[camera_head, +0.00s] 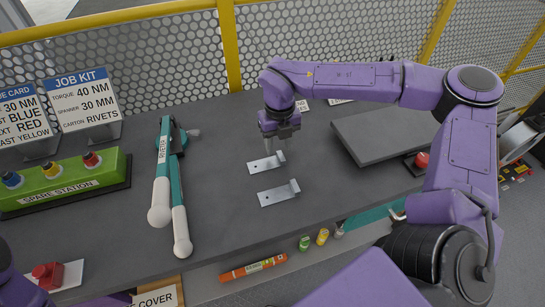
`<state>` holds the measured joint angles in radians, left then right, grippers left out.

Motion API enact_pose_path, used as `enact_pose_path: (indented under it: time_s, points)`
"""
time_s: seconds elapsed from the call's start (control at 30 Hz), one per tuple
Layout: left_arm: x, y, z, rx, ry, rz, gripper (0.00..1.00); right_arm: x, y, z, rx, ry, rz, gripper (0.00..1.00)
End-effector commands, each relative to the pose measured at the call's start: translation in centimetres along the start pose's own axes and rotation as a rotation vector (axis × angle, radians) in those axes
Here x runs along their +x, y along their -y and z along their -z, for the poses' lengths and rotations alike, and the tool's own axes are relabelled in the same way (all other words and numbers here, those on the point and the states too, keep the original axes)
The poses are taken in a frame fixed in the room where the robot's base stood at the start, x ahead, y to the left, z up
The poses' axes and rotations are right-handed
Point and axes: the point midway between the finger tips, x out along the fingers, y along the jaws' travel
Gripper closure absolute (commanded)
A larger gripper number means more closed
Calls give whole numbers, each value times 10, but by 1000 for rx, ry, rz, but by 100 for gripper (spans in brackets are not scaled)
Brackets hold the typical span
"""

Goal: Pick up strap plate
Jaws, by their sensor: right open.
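Two silvery strap plates, each with an upturned tab at its right end, lie on the grey bench near the middle. The farther strap plate (265,164) lies just behind the nearer strap plate (277,194). My right gripper (275,155) points down over the farther plate, with its fingers close to the plate's tab end. It is open, and I cannot tell whether a finger touches the plate. Of my left arm, only a purple part shows at the lower left corner; its gripper is not in view.
A teal tool with white handles (170,185) lies left of the plates. A green spare station (62,180) and job kit sign (82,100) stand farther left. A grey slab (385,135) lies right. A mesh fence (180,55) closes the back. An orange tube (253,267) is in front.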

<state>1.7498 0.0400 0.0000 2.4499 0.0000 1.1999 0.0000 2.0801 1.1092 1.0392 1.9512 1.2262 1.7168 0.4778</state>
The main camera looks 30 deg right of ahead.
Motion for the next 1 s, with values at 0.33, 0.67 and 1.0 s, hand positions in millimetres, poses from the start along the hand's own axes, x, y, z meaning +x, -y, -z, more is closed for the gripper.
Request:
enact_pose_path:
  time_s: [0.33,0.67,1.0]
  points:
    - [-5,0,2,0,0,0,57,22,1,1,3,1,-1,53]
    - [-5,0,2,0,0,0,57,22,1,1,3,1,-1,100]
    - [-3,0,1,0,0,0,57,8,1,0,3,4,-2,100]
